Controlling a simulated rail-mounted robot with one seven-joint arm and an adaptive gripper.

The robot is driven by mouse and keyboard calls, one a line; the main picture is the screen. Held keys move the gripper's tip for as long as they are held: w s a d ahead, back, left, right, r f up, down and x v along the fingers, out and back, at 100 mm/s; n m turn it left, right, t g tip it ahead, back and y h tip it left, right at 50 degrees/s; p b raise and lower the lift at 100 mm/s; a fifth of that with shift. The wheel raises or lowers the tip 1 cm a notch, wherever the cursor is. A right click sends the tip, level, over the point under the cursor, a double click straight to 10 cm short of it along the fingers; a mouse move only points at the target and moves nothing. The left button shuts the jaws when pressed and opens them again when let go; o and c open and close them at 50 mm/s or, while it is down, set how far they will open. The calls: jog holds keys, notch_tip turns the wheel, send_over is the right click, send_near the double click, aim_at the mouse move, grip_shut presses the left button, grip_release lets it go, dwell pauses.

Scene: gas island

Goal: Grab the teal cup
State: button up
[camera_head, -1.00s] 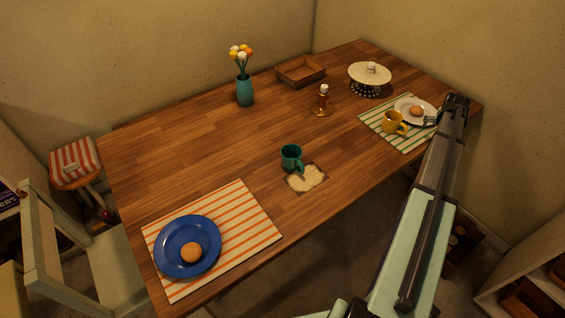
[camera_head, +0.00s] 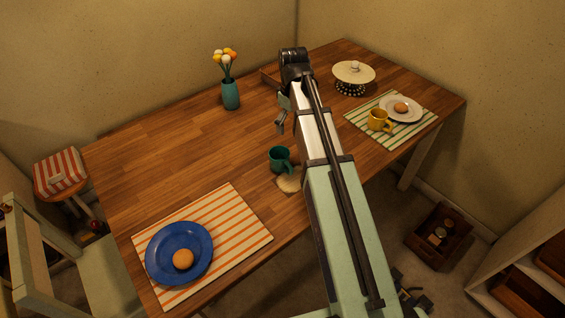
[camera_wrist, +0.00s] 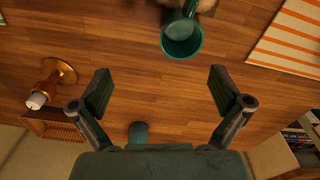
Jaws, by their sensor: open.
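The teal cup (camera_head: 278,160) stands upright near the table's front edge in the head view, its handle to the right, beside a pale patch. In the wrist view the teal cup (camera_wrist: 181,38) is at the top, seen from above, beyond the fingertips and apart from them. My gripper (camera_wrist: 162,92) is open, with nothing between its two fingers. In the head view my gripper (camera_head: 281,112) hangs over the table, farther back than the cup and partly hidden by my arm.
A candle holder (camera_wrist: 55,78) stands left of my gripper in the wrist view. The wood left of the teal cup is clear.

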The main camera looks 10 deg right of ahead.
aim_at(282, 161)
jog(key=shift+n, duration=0.6)
jog(key=a+f+p, duration=0.1)
jog(key=f, duration=0.2)
jog(key=s+a+f, duration=0.1)
jog(key=f, duration=0.3)
jog(key=a+f+p, duration=0.1)
jog(key=f, duration=0.3)
jog(key=shift+s+a+f+p, duration=0.1)
jog(key=shift+s+f+p, duration=0.1)
jog(key=shift+s+p, duration=0.15)
jog(key=shift+w+f+p, duration=0.2)
jog(key=shift+f+p, duration=0.75)
jog(key=shift+f, duration=1.65)
jog(key=c, duration=1.4)
